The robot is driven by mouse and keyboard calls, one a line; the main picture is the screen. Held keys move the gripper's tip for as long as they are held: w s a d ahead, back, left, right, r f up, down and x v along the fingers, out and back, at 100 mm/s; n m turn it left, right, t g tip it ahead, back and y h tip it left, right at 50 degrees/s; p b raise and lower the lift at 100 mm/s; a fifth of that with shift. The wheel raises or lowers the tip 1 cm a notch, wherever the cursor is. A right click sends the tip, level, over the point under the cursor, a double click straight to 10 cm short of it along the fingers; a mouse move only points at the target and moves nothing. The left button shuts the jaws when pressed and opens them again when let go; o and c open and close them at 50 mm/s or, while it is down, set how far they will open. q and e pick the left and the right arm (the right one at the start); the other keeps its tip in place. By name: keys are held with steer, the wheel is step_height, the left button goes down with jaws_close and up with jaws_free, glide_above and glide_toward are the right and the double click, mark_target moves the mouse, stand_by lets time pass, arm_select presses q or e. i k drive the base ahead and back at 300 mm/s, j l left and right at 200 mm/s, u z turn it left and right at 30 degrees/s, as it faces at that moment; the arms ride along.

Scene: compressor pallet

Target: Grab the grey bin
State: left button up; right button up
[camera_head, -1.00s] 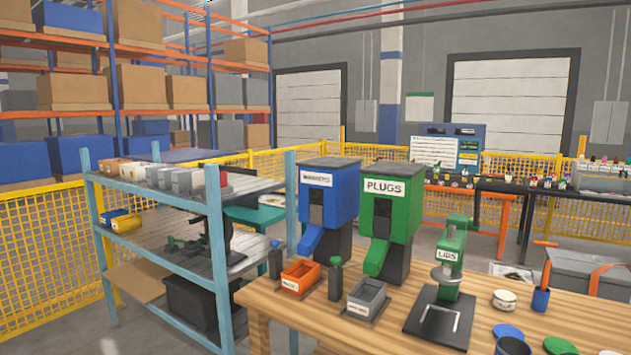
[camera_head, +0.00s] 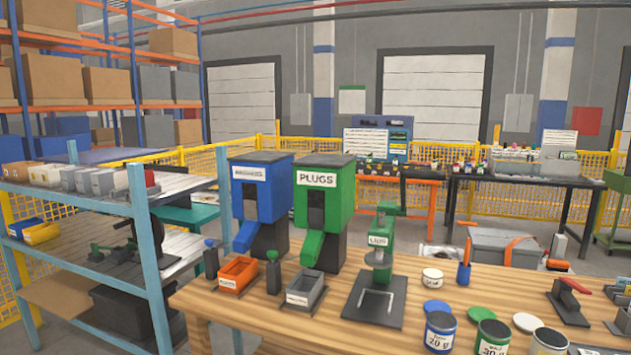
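A small open grey bin (camera_head: 305,290) with a white label on its front sits on the wooden table (camera_head: 260,322), below the green PLUGS dispenser (camera_head: 322,205). It looks empty. A similar orange bin (camera_head: 238,276) sits to its left, with a dark post with a rounded top (camera_head: 273,273) standing between them. Neither of my grippers is in the view, so nothing shows of what they hold.
A blue dispenser (camera_head: 262,195) stands behind the orange bin. A green LIDS press (camera_head: 380,260) on a dark plate stands right of the grey bin. Labelled jars (camera_head: 440,332) line the front edge. A blue shelf rack (camera_head: 150,260) stands close on the left.

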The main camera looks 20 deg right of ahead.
mark_target(305, 289)
steer(key=i+j, duration=0.25)
steer(key=i, duration=0.2)
steer(key=i+j, duration=0.2)
steer(key=i, duration=0.3)
steer(key=z, duration=1.7)
